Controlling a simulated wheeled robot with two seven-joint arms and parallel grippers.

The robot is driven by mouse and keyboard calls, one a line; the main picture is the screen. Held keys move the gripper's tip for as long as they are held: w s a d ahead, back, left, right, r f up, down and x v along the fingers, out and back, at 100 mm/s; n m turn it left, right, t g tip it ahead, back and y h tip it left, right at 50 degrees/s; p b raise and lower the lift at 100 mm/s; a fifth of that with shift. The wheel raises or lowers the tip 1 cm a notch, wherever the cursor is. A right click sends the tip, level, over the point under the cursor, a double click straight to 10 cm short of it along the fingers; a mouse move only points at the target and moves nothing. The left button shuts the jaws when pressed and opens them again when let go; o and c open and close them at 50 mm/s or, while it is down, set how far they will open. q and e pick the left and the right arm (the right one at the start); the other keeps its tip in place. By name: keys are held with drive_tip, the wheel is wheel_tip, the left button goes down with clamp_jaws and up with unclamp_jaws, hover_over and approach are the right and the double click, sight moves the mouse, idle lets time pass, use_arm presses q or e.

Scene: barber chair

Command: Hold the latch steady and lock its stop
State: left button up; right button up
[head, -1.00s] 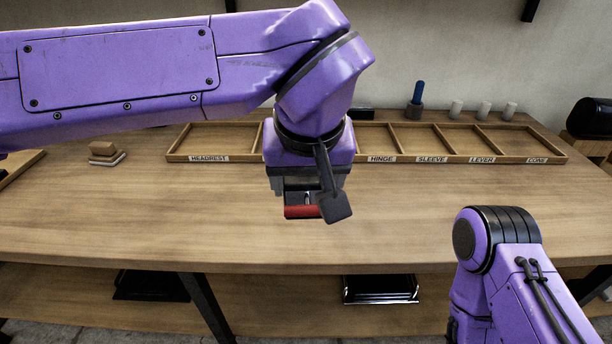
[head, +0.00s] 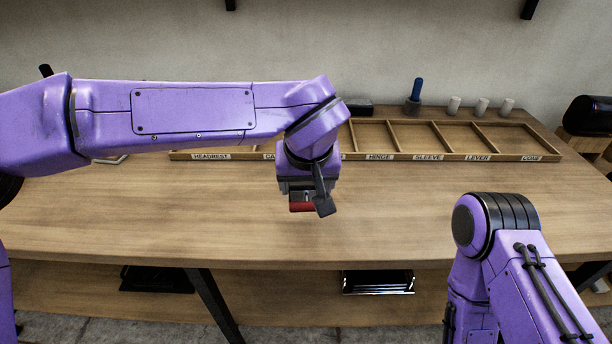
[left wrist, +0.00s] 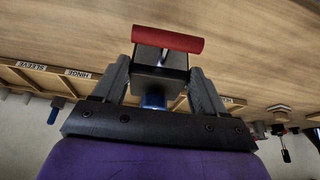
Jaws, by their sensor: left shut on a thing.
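My left gripper (head: 303,191) is shut on a small dark block with a red bar, which I take to be the latch (head: 301,207). It is held above the bench, in front of the tray. In the left wrist view the gripper (left wrist: 160,80) has one finger on each side of the latch (left wrist: 167,39). The red bar lies across the block's outer end, and a blue part (left wrist: 153,98) shows between the fingers at its inner end. I cannot make out a separate stop. My right arm shows at the lower right, but its gripper is out of the picture.
A wooden tray (head: 455,158) with labelled compartments, including hinge, sleeve, lever and cone, lies along the bench's back. Behind it stand a blue-handled tool (head: 416,90) and several pale cylinders (head: 482,107). The bench top (head: 150,215) in front is clear.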

use_arm(q)
drive_tip(key=shift+w+f+p, duration=1.05)
drive_tip(key=shift+w+f, duration=0.15)
drive_tip(key=shift+w, duration=0.3)
drive_tip(key=shift+w+f+p, duration=1)
drive_tip(key=shift+w+f, duration=0.2)
drive_tip(key=shift+w, duration=0.25)
drive_tip(key=shift+w+f, duration=0.5)
drive_tip(key=shift+s+f+p, duration=0.1)
drive_tip(key=shift+f+p, duration=0.3)
drive_tip(key=shift+f, duration=0.2)
